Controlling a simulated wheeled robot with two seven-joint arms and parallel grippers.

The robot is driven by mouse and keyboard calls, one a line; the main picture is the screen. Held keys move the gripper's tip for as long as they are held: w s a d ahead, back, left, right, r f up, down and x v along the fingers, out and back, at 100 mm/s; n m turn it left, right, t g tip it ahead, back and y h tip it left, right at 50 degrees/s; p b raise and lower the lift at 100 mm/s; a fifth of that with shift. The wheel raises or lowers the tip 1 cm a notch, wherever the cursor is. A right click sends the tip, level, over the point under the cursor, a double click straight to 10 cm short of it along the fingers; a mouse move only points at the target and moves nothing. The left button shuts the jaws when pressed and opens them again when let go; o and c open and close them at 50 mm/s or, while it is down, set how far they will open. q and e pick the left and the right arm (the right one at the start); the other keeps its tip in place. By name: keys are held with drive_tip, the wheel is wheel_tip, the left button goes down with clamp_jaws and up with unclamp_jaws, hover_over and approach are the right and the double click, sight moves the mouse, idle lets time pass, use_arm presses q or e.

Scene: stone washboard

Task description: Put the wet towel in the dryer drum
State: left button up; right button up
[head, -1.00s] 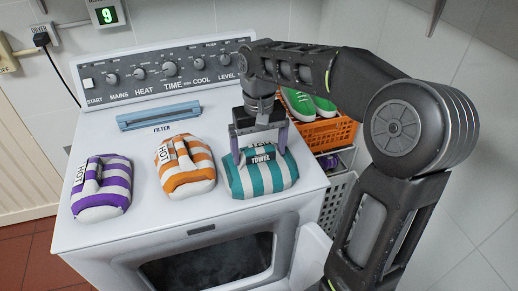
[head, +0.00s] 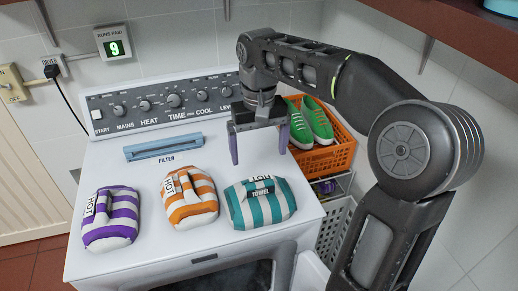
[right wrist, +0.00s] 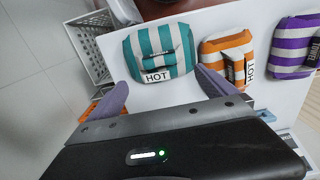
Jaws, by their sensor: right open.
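Three striped, folded towels lie in a row on the white dryer's top (head: 150,262): purple (head: 110,218) at left, orange (head: 190,197) in the middle, teal (head: 260,203) at right. The purple and orange ones show HOT tags; the teal one shows TOWEL in the head view and HOT in the right wrist view (right wrist: 160,52). I cannot tell which is wet. My right gripper (head: 259,157) is open and empty, above and behind the teal towel. Only the upper edge of the dark drum opening (head: 225,279) shows at the front. My left gripper is out of view.
An orange basket (head: 333,157) with green shoes (head: 318,122) stands right of the dryer, above a white crate (head: 333,222). The control panel (head: 165,102) and blue filter (head: 163,146) are at the back. A wall display (head: 114,48) reads 9.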

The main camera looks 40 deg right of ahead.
idle(0.6)
drive_tip(key=shift+o, duration=0.4)
drive_tip(key=shift+f, duration=0.1)
drive_tip(key=shift+s+a+f+t+h+b, duration=0.1)
drive_tip(key=shift+s+f+t+h+b, duration=0.2)
drive_tip(key=shift+f+t+b, duration=0.65)
drive_tip(key=shift+s+a+f+t+h+b, duration=0.15)
drive_tip(key=shift+s+f+t+b, duration=0.3)
drive_tip(key=shift+f+b, duration=1)
drive_tip(key=shift+s+a+f+t+h+b, duration=0.1)
drive_tip(key=shift+s+f+t+h+b, duration=0.4)
drive_tip(key=shift+b, duration=1.25)
drive_tip(key=shift+w+f+y, duration=0.15)
drive_tip(key=shift+y, duration=0.1)
